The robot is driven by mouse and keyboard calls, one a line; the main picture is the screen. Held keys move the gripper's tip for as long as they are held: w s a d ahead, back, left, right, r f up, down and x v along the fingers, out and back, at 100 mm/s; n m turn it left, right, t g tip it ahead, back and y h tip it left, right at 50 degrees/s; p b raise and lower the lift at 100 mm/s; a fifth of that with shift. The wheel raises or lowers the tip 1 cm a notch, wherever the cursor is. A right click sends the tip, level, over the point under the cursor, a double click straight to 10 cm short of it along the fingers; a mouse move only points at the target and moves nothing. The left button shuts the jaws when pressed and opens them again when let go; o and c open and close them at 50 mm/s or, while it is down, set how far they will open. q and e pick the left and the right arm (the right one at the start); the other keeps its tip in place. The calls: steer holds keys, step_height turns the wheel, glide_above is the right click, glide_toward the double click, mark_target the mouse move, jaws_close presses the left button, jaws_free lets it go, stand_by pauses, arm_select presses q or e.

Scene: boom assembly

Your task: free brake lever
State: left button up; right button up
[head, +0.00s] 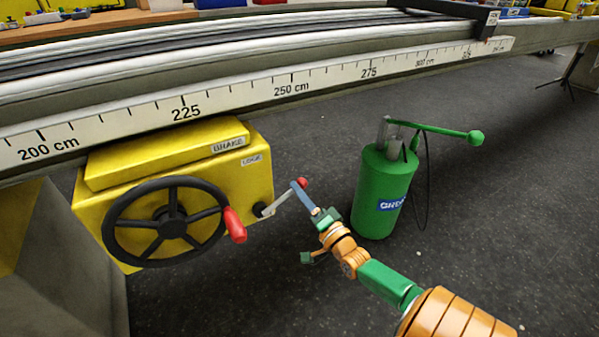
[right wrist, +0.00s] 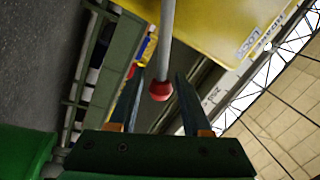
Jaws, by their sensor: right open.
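The brake lever (head: 277,201) is a thin grey rod with a red knob (head: 299,184). It sticks out from the right side of the yellow brake box (head: 255,181), tilted up to the right, beside the labels "BRAKE" and "LOCK". My right gripper (head: 312,203) is just below and right of the knob. In the right wrist view, the rod (right wrist: 166,40) comes down from the top and its red knob (right wrist: 160,90) shows between the two open fingers (right wrist: 155,105), with gaps on both sides. My left gripper is not in view.
A black handwheel (head: 170,222) with a red handle (head: 235,225) is on the box front, left of the lever. A green pump canister (head: 383,190) with a long handle stands on the floor to the right. The ruled beam (head: 330,78) runs above. Dark floor (head: 500,220) is clear at right.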

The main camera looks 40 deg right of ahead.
steer(key=d+p+v, duration=0.1)
steer(key=v, duration=0.5)
steer(key=shift+s+a, duration=0.25)
steer(key=shift+a, duration=0.2)
